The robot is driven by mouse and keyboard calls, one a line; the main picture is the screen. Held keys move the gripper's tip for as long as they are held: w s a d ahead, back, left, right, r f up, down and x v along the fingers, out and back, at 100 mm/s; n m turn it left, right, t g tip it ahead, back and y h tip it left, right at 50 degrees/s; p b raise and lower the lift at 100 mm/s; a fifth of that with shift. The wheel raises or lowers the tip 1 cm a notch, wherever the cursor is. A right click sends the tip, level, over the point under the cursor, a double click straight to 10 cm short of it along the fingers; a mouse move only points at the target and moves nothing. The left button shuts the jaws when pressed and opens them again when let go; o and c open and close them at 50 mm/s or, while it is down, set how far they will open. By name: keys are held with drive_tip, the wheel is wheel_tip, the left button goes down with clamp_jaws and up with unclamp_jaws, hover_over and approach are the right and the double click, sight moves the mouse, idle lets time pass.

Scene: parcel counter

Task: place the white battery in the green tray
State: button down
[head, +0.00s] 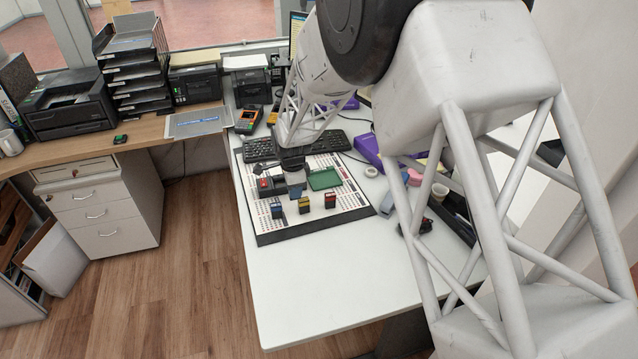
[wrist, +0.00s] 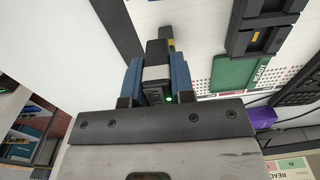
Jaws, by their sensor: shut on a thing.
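My gripper (wrist: 156,80) has blue fingers and is shut on a small block, black with a pale whitish band, which I take to be the white battery (wrist: 156,72). A small green light shows close to the block in the wrist view. In the head view, my gripper (head: 296,186) is over the dotted board, just left of the green tray, and hides the battery. The green tray (head: 325,179) lies flat on the board and looks empty. It also shows to the right of my fingers in the wrist view (wrist: 236,76), partly covered by a black unit.
A blue battery (head: 277,211), a yellow battery (head: 304,206) and a red battery (head: 330,201) stand along the front of the board (head: 300,226). A keyboard (head: 340,141) lies behind. The white tabletop in front is clear.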

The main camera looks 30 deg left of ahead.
wheel_tip(320, 180, up, 3)
hover_over(324, 180)
drive_tip(key=shift+d, duration=0.1)
drive_tip(key=shift+f, duration=0.1)
drive_tip(key=shift+f, duration=3.1)
drive_tip(key=shift+f, duration=0.1)
drive_tip(key=shift+f, duration=1.75)
drive_tip(key=shift+f, duration=0.1)
drive_tip(key=c, duration=1)
unclamp_jaws()
drive_tip(key=shift+o, duration=0.2)
